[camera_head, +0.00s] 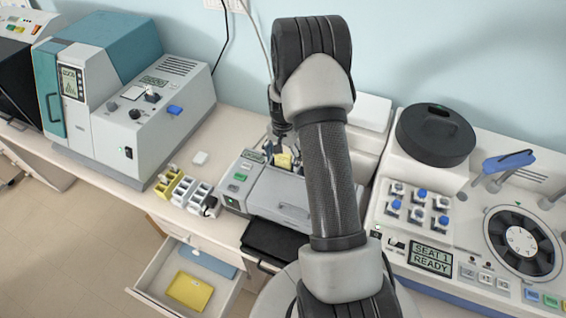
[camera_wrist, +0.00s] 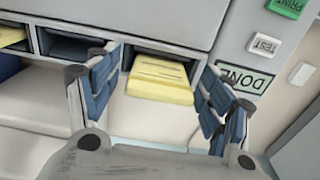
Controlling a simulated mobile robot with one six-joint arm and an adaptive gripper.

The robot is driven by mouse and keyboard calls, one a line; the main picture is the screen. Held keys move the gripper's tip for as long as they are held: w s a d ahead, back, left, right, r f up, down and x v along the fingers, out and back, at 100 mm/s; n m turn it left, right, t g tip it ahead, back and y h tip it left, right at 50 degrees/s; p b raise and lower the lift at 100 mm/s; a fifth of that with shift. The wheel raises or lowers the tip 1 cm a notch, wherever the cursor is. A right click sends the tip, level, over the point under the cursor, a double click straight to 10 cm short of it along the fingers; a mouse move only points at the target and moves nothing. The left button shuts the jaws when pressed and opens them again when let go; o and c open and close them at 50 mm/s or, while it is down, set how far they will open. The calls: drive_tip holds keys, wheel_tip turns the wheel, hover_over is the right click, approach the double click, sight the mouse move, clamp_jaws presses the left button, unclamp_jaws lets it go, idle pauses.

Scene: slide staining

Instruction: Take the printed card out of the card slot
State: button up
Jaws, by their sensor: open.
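The yellow printed card (camera_wrist: 162,78) sticks out of a slot in the pale card printer (camera_wrist: 165,20) in the wrist view. Its far end is inside the slot. My gripper (camera_wrist: 162,68) is open, with one blue-grey finger on each side of the card and visible gaps between. In the head view the card (camera_head: 284,160) shows as a small yellow patch at the back of the printer (camera_head: 236,182). My gripper (camera_head: 279,140) is over it, partly hidden by my arm.
Beside the card's slot are a dark empty slot (camera_wrist: 72,48) and another slot with a yellow piece (camera_wrist: 10,36). A DONE display (camera_wrist: 243,80) sits near the right finger. An open drawer (camera_head: 153,290) holds a yellow item (camera_head: 190,291).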

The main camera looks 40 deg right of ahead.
drive_tip(key=shift+c, duration=0.3)
drive_tip(key=c, duration=1.1)
drive_tip(key=shift+r, duration=0.1)
